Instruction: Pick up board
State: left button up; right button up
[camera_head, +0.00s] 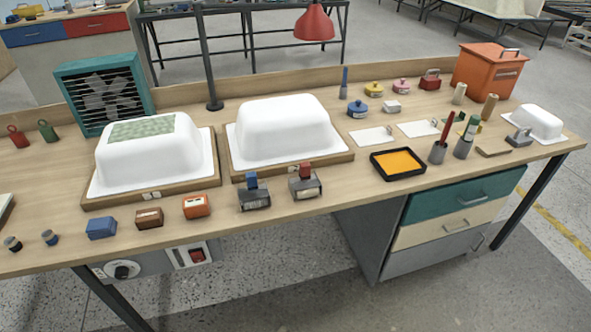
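Neither of my grippers is in view. Several flat things could be the board, and I cannot tell which one is meant. A wooden base board (205,184) lies under the left white tub shell (150,158), which has a green patterned patch on top. Another wooden base board (340,158) lies under the middle white tub shell (284,130). Two flat white plates with small metal clips, a left one (366,137) and a right one (414,129), lie on the workbench right of the shells. A small flat brown piece (491,152) lies near the right front edge.
Along the workbench (310,225) front stand several small blocks and dispensers, including a blue block (101,228). A black tray with orange content (398,163) and cups of tools (438,152) stand right of centre. A teal fan (105,92), lamp (314,22) and orange box (488,70) stand behind.

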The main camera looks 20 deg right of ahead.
aim_at(489, 150)
jog(key=z, duration=1.8)
